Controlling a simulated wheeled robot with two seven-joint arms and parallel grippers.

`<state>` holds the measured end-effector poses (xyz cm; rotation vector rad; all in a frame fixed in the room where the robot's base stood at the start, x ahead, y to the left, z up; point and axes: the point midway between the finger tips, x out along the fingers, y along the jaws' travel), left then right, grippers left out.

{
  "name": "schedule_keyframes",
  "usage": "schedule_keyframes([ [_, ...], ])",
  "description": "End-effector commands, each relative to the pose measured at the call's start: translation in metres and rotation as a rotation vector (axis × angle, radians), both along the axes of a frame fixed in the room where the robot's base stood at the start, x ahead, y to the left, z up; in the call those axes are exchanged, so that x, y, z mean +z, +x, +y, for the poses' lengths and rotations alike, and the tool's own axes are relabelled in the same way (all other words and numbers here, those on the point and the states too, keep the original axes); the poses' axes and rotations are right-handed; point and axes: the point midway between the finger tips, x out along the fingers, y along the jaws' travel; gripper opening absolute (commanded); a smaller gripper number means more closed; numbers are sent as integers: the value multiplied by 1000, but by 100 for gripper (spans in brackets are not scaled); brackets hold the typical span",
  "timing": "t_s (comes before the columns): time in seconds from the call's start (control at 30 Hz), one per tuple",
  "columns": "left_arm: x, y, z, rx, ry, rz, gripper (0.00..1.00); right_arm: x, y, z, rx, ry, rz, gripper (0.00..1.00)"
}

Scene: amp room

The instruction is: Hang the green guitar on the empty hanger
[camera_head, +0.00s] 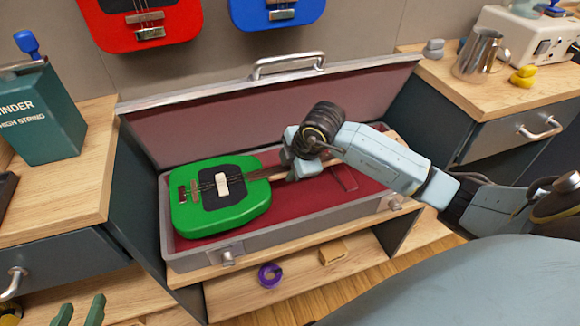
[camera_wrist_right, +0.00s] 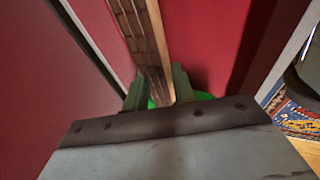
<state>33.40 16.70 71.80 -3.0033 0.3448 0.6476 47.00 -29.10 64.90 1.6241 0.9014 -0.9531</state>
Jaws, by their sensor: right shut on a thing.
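The green guitar (camera_head: 222,190) lies face up in the open case (camera_head: 290,240), its body at the left and its neck running right. My right gripper (camera_head: 297,168) is shut on the guitar's neck near the body. In the right wrist view the neck (camera_wrist_right: 145,40) runs between the fingers (camera_wrist_right: 158,92), with a bit of green body behind them. My left gripper (camera_head: 79,311) shows only its two green fingertips at the bottom left, apart and empty. The empty hanger is not in view. My right arm covers part of the neck and the headstock.
A red guitar (camera_head: 140,25) and a blue guitar (camera_head: 275,12) hang on the wall above the case. The raised lid (camera_head: 220,115) stands behind the green guitar. Wooden cabinets flank the case, with a green box (camera_head: 38,115) left and a metal jug (camera_head: 478,55) right.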

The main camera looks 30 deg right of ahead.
Motion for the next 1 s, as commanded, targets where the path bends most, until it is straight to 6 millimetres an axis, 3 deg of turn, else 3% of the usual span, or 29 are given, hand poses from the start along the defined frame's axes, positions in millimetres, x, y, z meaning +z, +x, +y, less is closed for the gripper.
schedule_keyframes([
  [1.0,-37,-31,17,24,73,281,36,17,2,0,0,3,-11,0],
])
